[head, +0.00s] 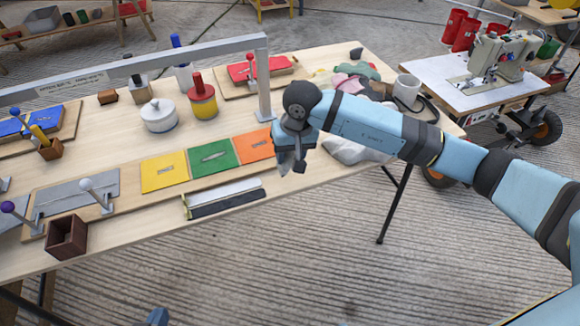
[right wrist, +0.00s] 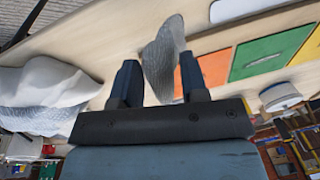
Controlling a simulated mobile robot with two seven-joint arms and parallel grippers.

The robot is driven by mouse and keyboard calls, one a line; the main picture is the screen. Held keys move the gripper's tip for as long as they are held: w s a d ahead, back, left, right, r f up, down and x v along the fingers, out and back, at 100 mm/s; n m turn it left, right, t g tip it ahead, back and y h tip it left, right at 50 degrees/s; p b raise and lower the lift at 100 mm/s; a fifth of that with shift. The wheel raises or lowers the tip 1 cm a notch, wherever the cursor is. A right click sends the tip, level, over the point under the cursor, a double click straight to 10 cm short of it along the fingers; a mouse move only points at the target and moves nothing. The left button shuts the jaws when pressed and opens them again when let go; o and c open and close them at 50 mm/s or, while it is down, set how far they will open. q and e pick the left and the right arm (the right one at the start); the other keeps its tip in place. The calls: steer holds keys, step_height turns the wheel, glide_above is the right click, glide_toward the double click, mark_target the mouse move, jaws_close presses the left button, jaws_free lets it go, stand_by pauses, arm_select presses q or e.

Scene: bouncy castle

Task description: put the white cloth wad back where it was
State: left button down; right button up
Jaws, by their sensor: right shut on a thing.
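My right gripper (head: 291,164) is over the table's front edge, just right of the orange panel (head: 254,145). In the right wrist view its two fingers (right wrist: 160,82) are shut on the white cloth wad (right wrist: 162,55), a greyish-white, pointed piece that sticks out beyond the fingertips. In the head view the wad is mostly hidden by the gripper. A larger white cloth (head: 352,151) lies on the table under my right forearm; it also shows in the right wrist view (right wrist: 45,82). A blue bit of my left gripper (head: 157,317) shows at the bottom edge; its fingers cannot be made out.
Yellow (head: 164,172) and green panels (head: 214,157) lie left of the orange one. A metal post (head: 264,90) rises behind. A white-and-black strip (head: 225,198) lies at the front edge.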

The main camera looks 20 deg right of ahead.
mark_target(290, 167)
step_height(290, 167, down, 4)
steer(key=shift+r, duration=0.1)
steer(key=shift+f, duration=0.4)
steer(key=shift+b, duration=0.3)
steer(key=shift+f, duration=0.2)
steer(key=o, duration=0.9)
steer(key=shift+r, duration=0.1)
